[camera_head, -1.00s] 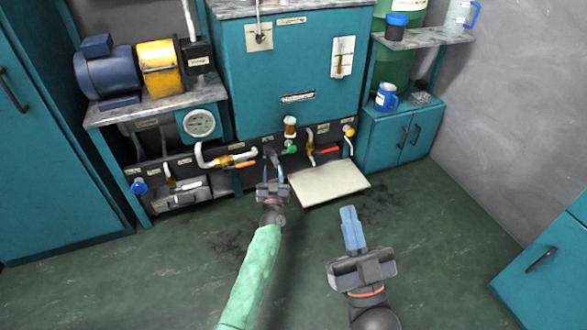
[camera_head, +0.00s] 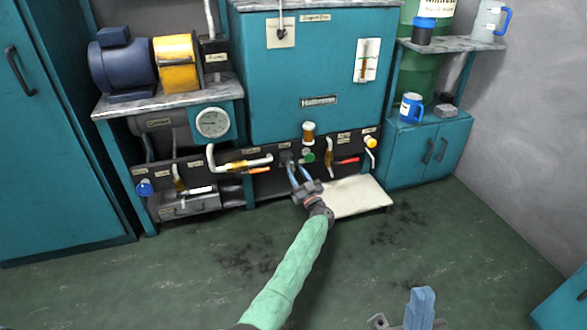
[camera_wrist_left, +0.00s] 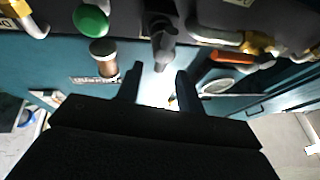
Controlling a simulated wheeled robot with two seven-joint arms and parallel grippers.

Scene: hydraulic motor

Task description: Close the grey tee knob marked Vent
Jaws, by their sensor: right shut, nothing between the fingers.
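The grey tee knob (camera_head: 287,157) is on the dark valve panel, just left of a green knob (camera_head: 308,156). In the left wrist view the tee knob (camera_wrist_left: 160,38) is at top centre, its stem pointing towards the gap between my fingers. My left gripper (camera_head: 297,170) is open in front of the knob, and its two fingers also show apart in the left wrist view (camera_wrist_left: 156,88). I cannot tell whether the fingers touch the knob. The Vent label is too small to read. My right gripper (camera_head: 421,295) is shut and empty at the bottom edge, partly cut off.
An orange-handled valve (camera_head: 255,170) is left of the knob and a red-handled one (camera_head: 346,160) is right. A glass-like amber cup (camera_head: 308,131) sits above the green knob. A pale plate (camera_head: 350,198) juts out low at right. The floor in front is clear.

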